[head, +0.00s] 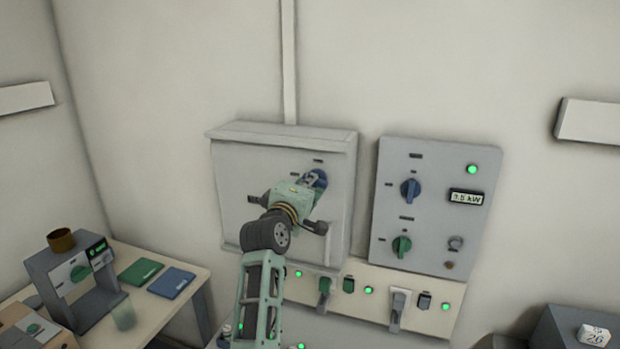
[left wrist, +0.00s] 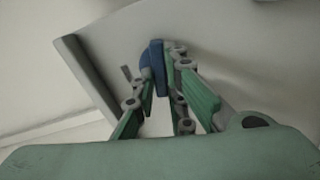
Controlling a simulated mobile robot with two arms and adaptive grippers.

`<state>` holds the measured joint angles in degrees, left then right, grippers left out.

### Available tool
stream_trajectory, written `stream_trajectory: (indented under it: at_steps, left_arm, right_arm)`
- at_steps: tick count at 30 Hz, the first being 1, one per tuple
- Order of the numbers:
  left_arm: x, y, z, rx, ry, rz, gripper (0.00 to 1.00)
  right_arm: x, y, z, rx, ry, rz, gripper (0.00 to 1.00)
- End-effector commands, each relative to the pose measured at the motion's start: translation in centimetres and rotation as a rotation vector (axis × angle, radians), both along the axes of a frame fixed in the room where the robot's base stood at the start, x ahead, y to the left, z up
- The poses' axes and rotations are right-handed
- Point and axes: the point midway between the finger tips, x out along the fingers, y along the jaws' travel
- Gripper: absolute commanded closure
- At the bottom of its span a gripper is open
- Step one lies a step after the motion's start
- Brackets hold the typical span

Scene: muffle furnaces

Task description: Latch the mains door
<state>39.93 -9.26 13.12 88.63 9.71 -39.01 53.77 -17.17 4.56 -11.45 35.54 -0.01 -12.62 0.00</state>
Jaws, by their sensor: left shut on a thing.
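The mains door is the front of the grey wall box (head: 235,180); it looks closed in the head view, though its edge is partly behind my arm. A blue knob (head: 320,179) sits on the door's upper right part. My left gripper (head: 312,181) reaches up to the door and is shut on this blue knob. In the left wrist view, the blue knob (left wrist: 154,67) stands between the green fingers of the left gripper (left wrist: 160,85), against the grey door (left wrist: 110,45). My right gripper is in neither view.
A grey panel (head: 430,155) with a blue knob, a green knob and a "3.5 kW" display is mounted right of the box. A strip with switches and green lamps (head: 425,283) runs below. A bench (head: 185,305) with devices stands at the lower left.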

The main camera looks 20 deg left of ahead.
Motion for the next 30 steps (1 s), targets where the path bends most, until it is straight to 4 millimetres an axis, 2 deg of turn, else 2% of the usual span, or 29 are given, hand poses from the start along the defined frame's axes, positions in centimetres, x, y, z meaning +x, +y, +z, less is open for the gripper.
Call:
stream_trajectory:
  at_steps: [3, 12, 30]
  left_arm:
    - [0.0, 0.0, 0.1, -0.082, 0.005, 0.001, 1.00]
    - [0.0, 0.1, -0.1, -0.210, 0.009, 0.002, 1.00]
    - [0.0, 0.1, -0.3, -0.248, 0.009, 0.001, 1.00]
  right_arm:
    - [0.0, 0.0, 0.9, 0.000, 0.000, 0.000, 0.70]
    - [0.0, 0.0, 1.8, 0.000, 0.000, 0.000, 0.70]
    - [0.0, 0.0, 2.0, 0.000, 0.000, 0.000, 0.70]
